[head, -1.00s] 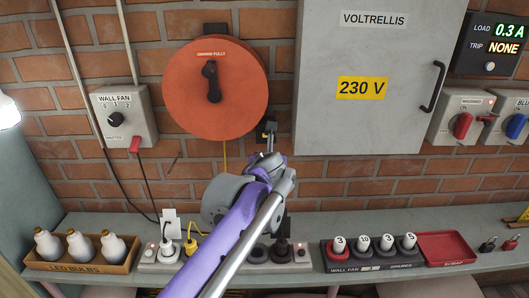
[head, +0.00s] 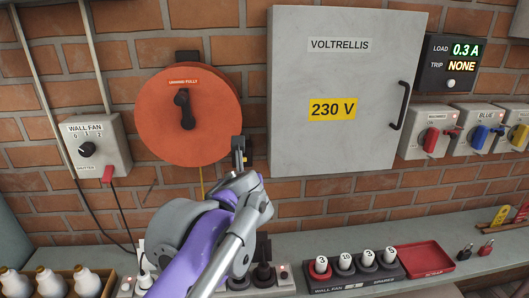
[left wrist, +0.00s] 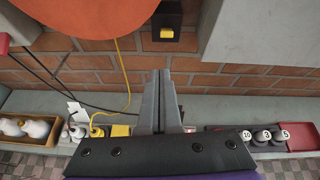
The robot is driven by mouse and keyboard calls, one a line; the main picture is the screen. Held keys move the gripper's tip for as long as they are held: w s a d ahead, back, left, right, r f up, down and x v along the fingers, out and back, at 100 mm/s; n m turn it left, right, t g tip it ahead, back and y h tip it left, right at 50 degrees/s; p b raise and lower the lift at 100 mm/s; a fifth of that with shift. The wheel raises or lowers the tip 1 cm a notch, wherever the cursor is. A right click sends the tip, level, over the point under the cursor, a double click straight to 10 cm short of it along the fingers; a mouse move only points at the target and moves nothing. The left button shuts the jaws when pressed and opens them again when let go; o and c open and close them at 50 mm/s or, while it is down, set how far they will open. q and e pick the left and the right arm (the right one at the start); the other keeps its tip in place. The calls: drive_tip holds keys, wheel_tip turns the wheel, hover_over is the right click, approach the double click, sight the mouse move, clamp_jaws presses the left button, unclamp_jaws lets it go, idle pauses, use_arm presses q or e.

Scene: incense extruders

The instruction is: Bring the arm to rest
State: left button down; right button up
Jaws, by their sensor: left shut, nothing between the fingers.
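My left gripper (head: 238,148) is raised in front of the brick wall, just right of the orange cable reel (head: 187,113) in the head view. Its arm comes up from the bottom middle of that view. In the left wrist view its two grey fingers (left wrist: 160,85) stand close together, with nothing held between them. Behind them are bricks and the shelf. The arm hides part of the power strip (head: 284,276) in the head view. My right gripper is not in view.
A grey cabinet (head: 290,110) marked 230 V hangs to the right, near the gripper. A wall fan switch (head: 88,150) is at left. The shelf holds bulbs in a box (head: 107,286), numbered spares (head: 344,262) and a red scrap tray (head: 425,246).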

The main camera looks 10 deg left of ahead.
use_arm(q)
drive_tip(key=s+a+f+n+g+h+p, duration=0.1)
drive_tip(key=s+f+n+g+h, duration=0.1)
drive_tip(key=s+f+n, duration=1.1)
drive_tip(key=s+a+f+n+g+h+p, duration=0.1)
drive_tip(key=s+f+n+g, duration=0.3)
drive_tip(key=s+f+n, duration=0.9)
wheel_tip(320, 180, down, 3)
drive_tip(key=n+p, duration=0.1)
drive_tip(key=n, duration=0.4)
drive_tip(key=shift+s+a+r+g+h, duration=0.15)
drive_tip(key=shift+a+g+h, duration=0.25)
